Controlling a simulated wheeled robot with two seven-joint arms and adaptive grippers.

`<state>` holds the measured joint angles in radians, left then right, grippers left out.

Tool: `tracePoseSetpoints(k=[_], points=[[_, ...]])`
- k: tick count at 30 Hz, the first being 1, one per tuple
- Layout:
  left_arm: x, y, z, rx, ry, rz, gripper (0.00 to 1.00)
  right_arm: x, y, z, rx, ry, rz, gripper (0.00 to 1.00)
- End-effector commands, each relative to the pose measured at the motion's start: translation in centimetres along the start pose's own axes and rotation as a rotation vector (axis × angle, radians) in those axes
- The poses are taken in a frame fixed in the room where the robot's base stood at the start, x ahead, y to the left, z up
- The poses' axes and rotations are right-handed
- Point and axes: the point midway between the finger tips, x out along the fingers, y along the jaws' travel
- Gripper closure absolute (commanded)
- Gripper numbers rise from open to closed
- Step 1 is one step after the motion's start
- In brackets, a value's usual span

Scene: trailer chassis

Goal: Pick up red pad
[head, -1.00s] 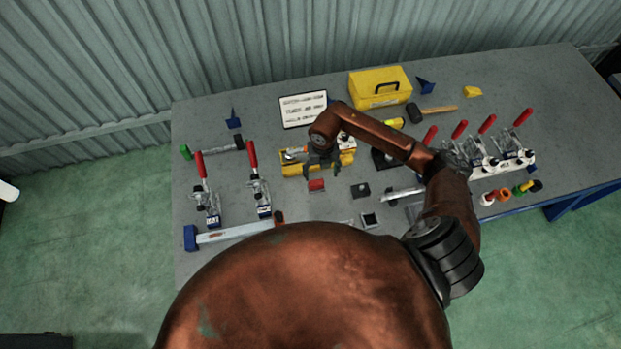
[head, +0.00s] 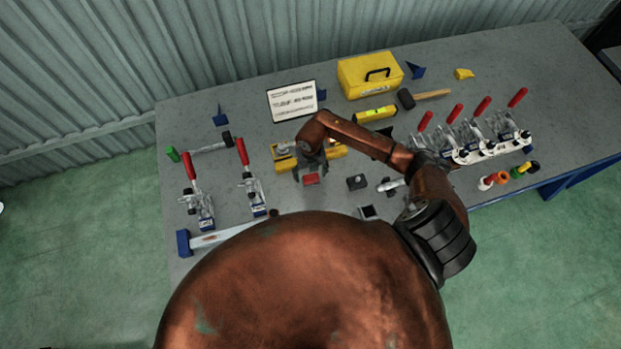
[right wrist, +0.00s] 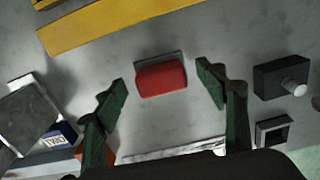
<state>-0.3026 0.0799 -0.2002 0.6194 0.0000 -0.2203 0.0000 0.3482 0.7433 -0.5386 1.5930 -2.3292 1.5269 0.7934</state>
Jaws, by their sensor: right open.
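The red pad (head: 311,180) lies on the grey table in front of a yellow tool. In the right wrist view the red pad (right wrist: 162,79) is a small rounded block with a grey strip along its far edge. My right gripper (head: 312,170) is over the table close to the pad. In the right wrist view its green fingertips (right wrist: 164,84) are spread wide, one on each side of the pad, with gaps between them and it. Nothing is held. My left gripper is not in view.
A dark block with a knob (right wrist: 283,78) lies right of the pad, beside a small square frame (right wrist: 271,131). A yellow bar (right wrist: 115,22) lies behind. Red-handled clamps (head: 250,185) stand to the left, more (head: 480,130) to the right. A yellow toolbox (head: 368,77) sits at the back.

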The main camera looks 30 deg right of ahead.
Motion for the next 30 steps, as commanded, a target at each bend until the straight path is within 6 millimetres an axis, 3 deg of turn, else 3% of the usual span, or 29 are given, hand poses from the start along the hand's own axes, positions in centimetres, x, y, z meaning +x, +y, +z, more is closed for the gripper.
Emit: tracePoseSetpoints(k=[4,12,30], points=[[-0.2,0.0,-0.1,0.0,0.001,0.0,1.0,1.4,0.0,0.0,0.0,0.0,0.0,0.35],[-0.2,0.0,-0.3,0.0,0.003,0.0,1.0,1.6,0.0,0.1,-0.001,-0.001,0.0,0.36],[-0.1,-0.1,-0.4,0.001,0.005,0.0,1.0,1.6,0.0,0.1,-0.001,-0.001,0.0,0.77]])
